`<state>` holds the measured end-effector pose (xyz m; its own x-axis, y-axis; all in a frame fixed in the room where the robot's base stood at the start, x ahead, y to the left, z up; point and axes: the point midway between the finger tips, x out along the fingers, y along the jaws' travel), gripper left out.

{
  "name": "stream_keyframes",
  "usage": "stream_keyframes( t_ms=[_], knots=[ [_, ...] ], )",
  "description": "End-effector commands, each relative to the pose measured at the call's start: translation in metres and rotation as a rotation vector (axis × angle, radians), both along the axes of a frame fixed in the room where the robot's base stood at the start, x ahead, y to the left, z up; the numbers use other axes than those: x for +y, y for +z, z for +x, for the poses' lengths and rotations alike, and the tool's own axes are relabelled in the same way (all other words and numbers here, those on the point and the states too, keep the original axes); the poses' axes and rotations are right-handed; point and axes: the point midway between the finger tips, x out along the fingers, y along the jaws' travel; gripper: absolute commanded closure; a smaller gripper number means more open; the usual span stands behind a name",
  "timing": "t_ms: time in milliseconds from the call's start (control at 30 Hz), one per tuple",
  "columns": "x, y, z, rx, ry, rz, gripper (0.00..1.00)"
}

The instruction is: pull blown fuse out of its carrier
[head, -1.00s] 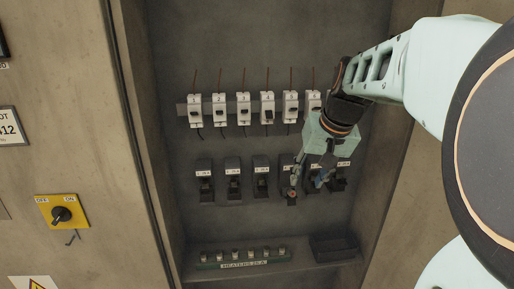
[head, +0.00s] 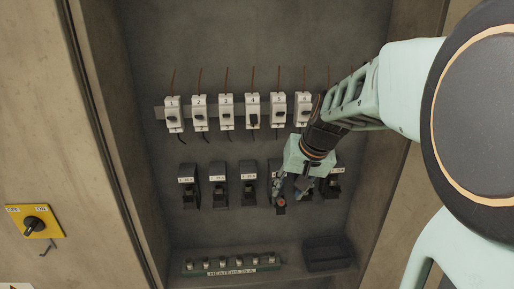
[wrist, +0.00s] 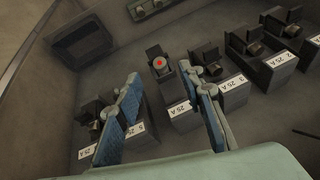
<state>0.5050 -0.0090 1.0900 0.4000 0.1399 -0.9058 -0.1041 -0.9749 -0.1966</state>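A row of black fuse carriers with white labels is on the back panel. One carrier (head: 281,202) with a red spot on its front sits lower and further out than its neighbours. In the wrist view this carrier (wrist: 159,66) shows its red spot just beyond and between my fingertips, above a "25 A" label. My gripper (head: 290,189) is in front of it. In the wrist view my gripper (wrist: 158,83) is open, with two blue-padded fingers apart and nothing held. The left finger overlaps a neighbouring carrier (wrist: 95,112); the right finger is close to another (wrist: 209,58).
White numbered breakers (head: 226,112) line the rail above, with thin wires. Below, a green rack (head: 232,270) holds several small fuses, and an empty dark bin (head: 326,252) stands to its right. A yellow switch (head: 33,222) is on the left cabinet face.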

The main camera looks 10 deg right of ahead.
Motion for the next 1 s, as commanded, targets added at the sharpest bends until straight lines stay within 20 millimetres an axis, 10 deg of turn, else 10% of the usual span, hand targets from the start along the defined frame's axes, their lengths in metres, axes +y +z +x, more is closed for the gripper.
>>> stream_keyframes(
  t_ms=[333, 767, 1000],
  knots=[
    [0.008, -0.05, 0.021, 0.003, 0.001, 0.0, 0.64],
    [0.009, -0.058, 0.025, 0.0, 0.0, 0.0, 0.64],
    [0.009, -0.058, 0.025, 0.0, 0.0, 0.0, 0.9]
  ],
)
